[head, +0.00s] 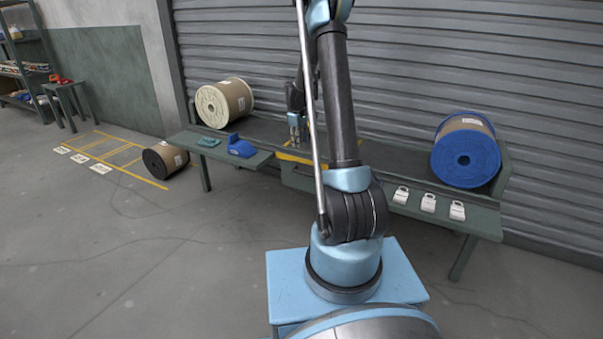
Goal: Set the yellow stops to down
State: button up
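Yellow parts, which look like the yellow stops (292,157), show near the middle of the long green bench, partly hidden behind my arm. Whether they are up or down is too small to tell. My gripper (297,138) hangs over the bench just behind the front yellow part, pointing down. It is small and partly covered by my arm, so I cannot tell whether its fingers are open or touching anything.
On the bench (408,168), a cream spool (224,103) stands at left and a blue spool (466,152) at right. A blue block (241,147) and several white tags (428,203) lie along the front. A black spool (165,160) is on the floor near yellow lines.

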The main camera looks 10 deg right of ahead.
aim_at(302, 172)
jog(key=w+f, duration=0.1)
jog(key=f, duration=0.5)
jog(key=w+d+f, duration=0.1)
jog(key=w+f, duration=0.1)
jog(key=f, duration=0.5)
jog(key=w+f, duration=0.1)
jog(key=f, duration=0.5)
jog(key=shift+w+d+f, duration=0.15)
jog(key=shift+d+f, duration=0.05)
jog(key=shift+d, duration=0.15)
grip_shut()
